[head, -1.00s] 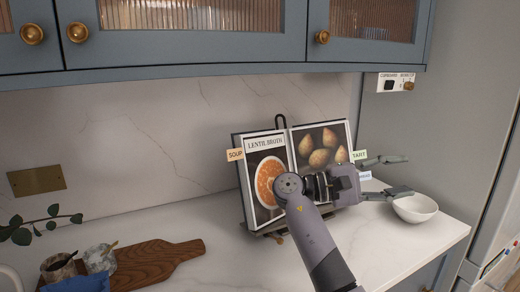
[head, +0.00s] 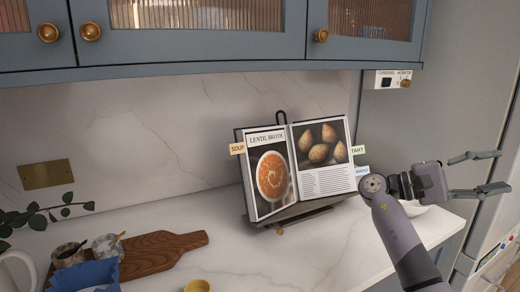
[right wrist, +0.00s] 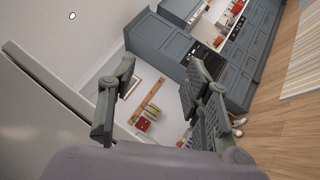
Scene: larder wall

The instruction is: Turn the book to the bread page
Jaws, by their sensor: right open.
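The open recipe book (head: 325,181) stands tilted back on a dark stand (head: 300,217) on the counter. Its left page is headed "Lentil Broth" and shows orange soup; its right page shows pears above text. An orange "Soup" tab (head: 237,149) sticks out at the left. A green "Tart" tab (head: 357,150) and a blue tab (head: 362,171), which appears to read "Bread", stick out at the right. My right gripper (head: 487,174) is open and empty, right of the book and apart from it, fingers pointing right. It also shows open in the right wrist view (right wrist: 155,106). My left gripper is not in view.
A white bowl (head: 415,210) is partly hidden behind my right arm. A wooden board (head: 155,253), small pots and a blue cloth (head: 85,277) lie at the left. Cupboards (head: 230,30) hang above; a grey tall panel (head: 460,100) stands at the right.

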